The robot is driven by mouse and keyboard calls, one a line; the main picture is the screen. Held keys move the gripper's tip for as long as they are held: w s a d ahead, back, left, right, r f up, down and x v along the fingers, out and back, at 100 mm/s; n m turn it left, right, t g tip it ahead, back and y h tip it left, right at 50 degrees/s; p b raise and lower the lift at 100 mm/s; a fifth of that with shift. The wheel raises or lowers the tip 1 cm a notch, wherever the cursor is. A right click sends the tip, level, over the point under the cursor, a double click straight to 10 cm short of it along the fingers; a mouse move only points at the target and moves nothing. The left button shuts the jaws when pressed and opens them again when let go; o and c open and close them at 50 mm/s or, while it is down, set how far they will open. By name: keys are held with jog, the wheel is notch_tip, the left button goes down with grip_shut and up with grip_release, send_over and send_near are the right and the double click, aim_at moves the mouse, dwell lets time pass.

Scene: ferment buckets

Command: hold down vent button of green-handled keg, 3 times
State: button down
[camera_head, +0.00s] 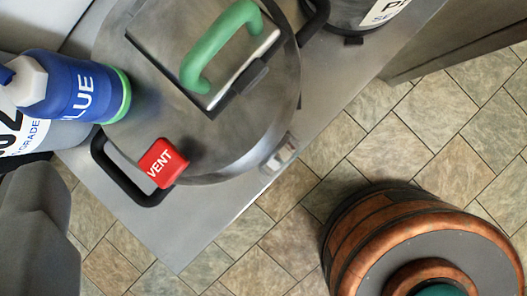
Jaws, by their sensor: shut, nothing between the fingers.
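The green-handled keg (225,150) is a round steel vessel seen from above, standing on a grey metal surface. Its green handle (212,50) arches over a dark-edged hatch on the lid. The red vent button (159,164), marked VENT, sits at the keg's lower left rim, beside a black side handle (108,172). Nothing covers or touches the button's visible face. My gripper (38,180) shows as a dark grey, cut-off shape at the lower left edge. It is shut and empty, left of and apart from the button; its fingertips are not clearly seen.
A blue bottle (75,88) with a green end and a grey, white-labelled container (45,137) are at the left, close to the keg. Another vessel (350,12) stands at the top. A wooden barrel (345,235) is at the lower right. Tiled floor (375,130) lies between.

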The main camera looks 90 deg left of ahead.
aim_at(173, 177)
notch_tip(173, 177, up, 4)
jog(key=shift+f, duration=0.25)
jog(key=shift+f, duration=0.1)
jog(key=shift+f, duration=4.3)
jog(key=shift+f, duration=0.2)
jog(key=shift+f, duration=0.25)
jog(key=shift+f, duration=0.6)
jog(key=shift+r, duration=1.05)
